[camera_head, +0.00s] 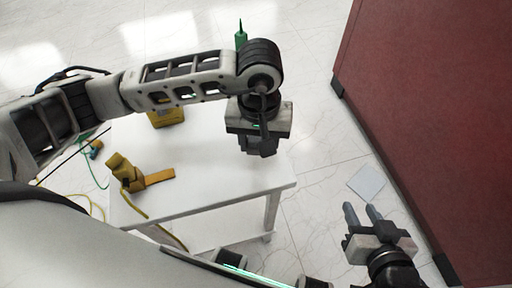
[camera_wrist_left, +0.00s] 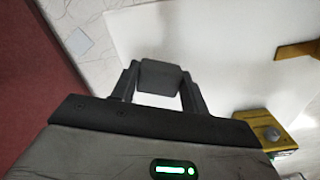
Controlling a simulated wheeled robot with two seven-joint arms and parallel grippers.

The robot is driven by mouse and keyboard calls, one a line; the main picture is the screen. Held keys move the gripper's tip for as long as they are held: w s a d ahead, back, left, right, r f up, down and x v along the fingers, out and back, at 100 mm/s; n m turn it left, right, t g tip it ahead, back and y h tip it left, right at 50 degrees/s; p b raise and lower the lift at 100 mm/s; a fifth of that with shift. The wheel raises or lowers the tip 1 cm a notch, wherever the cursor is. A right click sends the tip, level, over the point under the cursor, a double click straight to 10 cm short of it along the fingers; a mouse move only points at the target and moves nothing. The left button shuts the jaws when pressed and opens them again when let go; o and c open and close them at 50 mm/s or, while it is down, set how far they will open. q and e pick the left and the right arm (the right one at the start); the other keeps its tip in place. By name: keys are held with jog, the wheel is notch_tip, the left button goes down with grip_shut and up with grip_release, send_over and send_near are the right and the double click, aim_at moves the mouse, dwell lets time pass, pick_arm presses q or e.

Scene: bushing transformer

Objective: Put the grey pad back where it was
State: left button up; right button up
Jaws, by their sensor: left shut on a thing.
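My left gripper (camera_head: 262,146) is above the right part of the white table (camera_head: 225,190). In the left wrist view its fingers (camera_wrist_left: 160,88) are shut on the grey pad (camera_wrist_left: 160,78), a small dark block with rounded corners. In the head view the pad is mostly hidden by the gripper and hard to make out. My right gripper (camera_head: 362,214) is off the table's right side, over the floor, with its two fingers apart and nothing between them.
A yellow tool (camera_head: 122,172) with a cable lies on the table's left part. A yellow box (camera_head: 167,118) stands at the back edge; it also shows in the wrist view (camera_wrist_left: 268,130). A dark red wall (camera_head: 435,100) bounds the right. A pale square (camera_head: 366,183) lies on the floor.

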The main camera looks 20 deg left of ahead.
aim_at(256, 151)
pick_arm(q)
jog(key=f, duration=0.3)
jog(key=shift+a+f, duration=0.3)
jog(key=shift+f, duration=0.05)
jog(key=shift+w, duration=0.1)
jog(key=shift+f, duration=0.1)
jog(key=shift+f, duration=0.15)
jog(key=o, duration=1)
jog(key=shift+r, duration=0.2)
